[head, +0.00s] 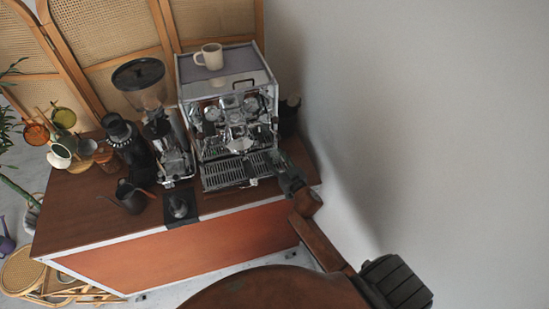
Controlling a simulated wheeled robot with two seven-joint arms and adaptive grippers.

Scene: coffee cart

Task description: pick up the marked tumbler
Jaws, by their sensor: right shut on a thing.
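I cannot make out a tumbler with a visible mark. A dark upright container (288,118) stands at the right side of the espresso machine, partly hidden by it; I cannot tell whether it is the tumbler. My right gripper (272,158) reaches in over the right end of the counter, just right of the drip tray. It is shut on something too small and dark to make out. My left gripper is not in view.
The espresso machine (228,125) carries a cream mug (210,56) on top. Left of it stand a grinder (160,125), a dark pitcher (131,197) and several cups. A tamper (179,207) sits on a black mat at the front edge. A wall (420,120) closes the right side.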

